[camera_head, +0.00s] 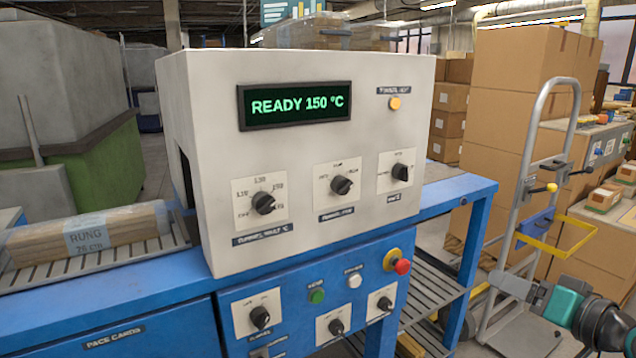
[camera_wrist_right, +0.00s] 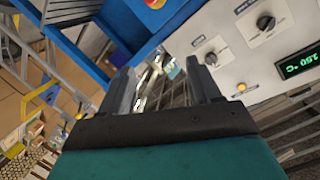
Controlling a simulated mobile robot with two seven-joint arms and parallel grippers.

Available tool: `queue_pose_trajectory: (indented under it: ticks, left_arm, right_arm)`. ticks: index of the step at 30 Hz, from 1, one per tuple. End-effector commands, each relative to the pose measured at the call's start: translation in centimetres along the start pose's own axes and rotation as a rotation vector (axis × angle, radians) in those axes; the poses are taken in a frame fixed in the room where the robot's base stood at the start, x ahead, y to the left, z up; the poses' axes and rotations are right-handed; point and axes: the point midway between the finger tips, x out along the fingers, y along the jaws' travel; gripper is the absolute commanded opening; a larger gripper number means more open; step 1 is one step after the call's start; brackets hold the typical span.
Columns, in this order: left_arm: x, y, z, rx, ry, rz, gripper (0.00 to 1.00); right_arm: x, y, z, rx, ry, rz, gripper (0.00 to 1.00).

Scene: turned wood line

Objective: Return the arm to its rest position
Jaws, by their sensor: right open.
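My right gripper (camera_head: 521,289) is at the lower right of the head view, with its teal body and dark wrist joint behind it. It is clear of the machine's control panel. In the right wrist view its two grey fingers (camera_wrist_right: 161,82) stand apart, with nothing held between them. The white machine (camera_head: 300,200) fills the middle of the head view, and its display (camera_head: 294,105) reads READY 150 °C. The machine's panel also shows in the right wrist view (camera_wrist_right: 225,45), beyond the fingers. My left gripper is out of view.
A hand truck (camera_head: 530,165) and stacked cartons (camera_head: 510,100) stand at the right, behind my right gripper in the picture. A wrapped rung pack (camera_head: 90,235) lies on rollers at left. A red button (camera_head: 402,267) sticks out from the blue panel.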

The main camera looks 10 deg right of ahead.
Motion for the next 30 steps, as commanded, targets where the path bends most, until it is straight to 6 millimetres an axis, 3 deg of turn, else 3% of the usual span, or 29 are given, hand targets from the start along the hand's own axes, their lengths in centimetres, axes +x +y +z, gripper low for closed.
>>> queue_pose_trajectory:
  ticks: [1, 4, 7, 12, 15, 21, 30]
  left_arm:
    - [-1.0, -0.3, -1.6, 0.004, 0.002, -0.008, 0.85]
    - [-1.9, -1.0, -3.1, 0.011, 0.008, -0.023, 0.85]
    - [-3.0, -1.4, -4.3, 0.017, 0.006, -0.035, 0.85]
    - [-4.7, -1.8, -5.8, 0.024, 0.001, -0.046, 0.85]
    - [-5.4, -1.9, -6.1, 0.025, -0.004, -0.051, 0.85]
    - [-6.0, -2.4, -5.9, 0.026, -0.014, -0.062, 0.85]
    - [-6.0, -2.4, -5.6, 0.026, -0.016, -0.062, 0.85]
  right_arm:
    - [0.1, 0.2, 2.2, -0.018, -0.038, 0.049, 0.63]
    - [0.1, 0.7, 7.9, -0.101, -0.109, 0.133, 0.63]
    - [-0.7, -0.1, 13.7, -0.204, -0.186, 0.187, 0.63]
    - [-3.2, -4.2, 22.1, -0.392, -0.296, 0.198, 0.63]
    - [-4.6, -7.0, 25.3, -0.48, -0.334, 0.176, 0.63]
    - [-5.9, -10.1, 28.3, -0.573, -0.361, 0.139, 0.63]
    - [-5.9, -10.2, 28.6, -0.584, -0.363, 0.136, 0.63]
